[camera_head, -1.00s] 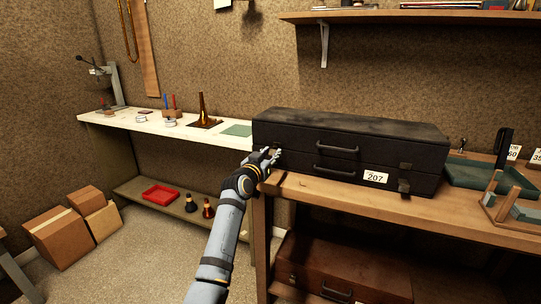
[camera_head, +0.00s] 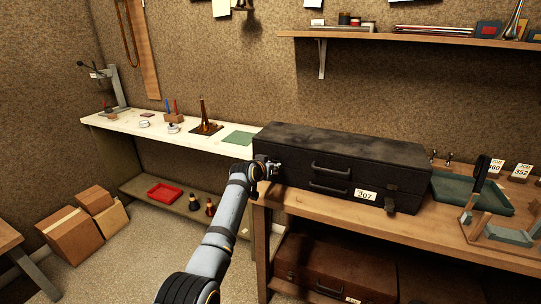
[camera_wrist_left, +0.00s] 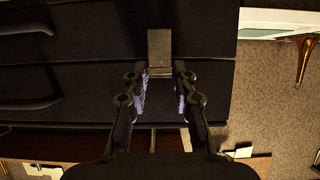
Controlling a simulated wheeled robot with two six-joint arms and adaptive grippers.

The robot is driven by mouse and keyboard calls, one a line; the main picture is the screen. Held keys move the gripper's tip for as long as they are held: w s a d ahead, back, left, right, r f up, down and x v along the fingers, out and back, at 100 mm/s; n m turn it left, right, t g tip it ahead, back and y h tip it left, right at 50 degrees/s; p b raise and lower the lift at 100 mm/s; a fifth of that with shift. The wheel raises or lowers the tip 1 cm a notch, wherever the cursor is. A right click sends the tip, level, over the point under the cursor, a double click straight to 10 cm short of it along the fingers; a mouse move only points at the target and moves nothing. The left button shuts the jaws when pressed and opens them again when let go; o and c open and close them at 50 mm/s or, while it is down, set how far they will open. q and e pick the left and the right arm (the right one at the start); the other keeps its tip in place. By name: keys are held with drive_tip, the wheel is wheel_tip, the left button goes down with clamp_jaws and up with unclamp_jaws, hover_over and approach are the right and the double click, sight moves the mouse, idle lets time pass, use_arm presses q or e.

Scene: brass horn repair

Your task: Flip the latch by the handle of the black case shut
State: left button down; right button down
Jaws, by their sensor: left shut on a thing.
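The black case (camera_head: 345,150) lies closed-looking on the wooden bench, with two dark handles, (camera_head: 331,168) one above the other, and a white 207 label on its front. My left gripper (camera_head: 272,169) is at the left end of the case front. In the left wrist view the small metal latch (camera_wrist_left: 160,48) sits on the case face, and my left gripper (camera_wrist_left: 161,84) has its fingers on either side of the latch's end, shut on it. The fingers partly hide the latch in the head view. A second latch (camera_head: 390,203) is at the right of the case front. My right gripper is not in view.
A green tray (camera_head: 470,185) and a wooden rack stand right of the case. A brown case (camera_head: 335,270) is on the shelf below. A pale bench (camera_head: 185,136) with a brass part runs behind to the left. A wall shelf (camera_head: 430,39) is above.

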use_arm(q)
drive_tip(key=shift+w+r+g, duration=0.15)
drive_tip(key=shift+w+g, duration=0.05)
drive_tip(key=shift+g, duration=0.3)
drive_tip(key=c, duration=1.1)
unclamp_jaws()
drive_tip(key=v, duration=1.2)
drive_tip(key=shift+d, duration=0.1)
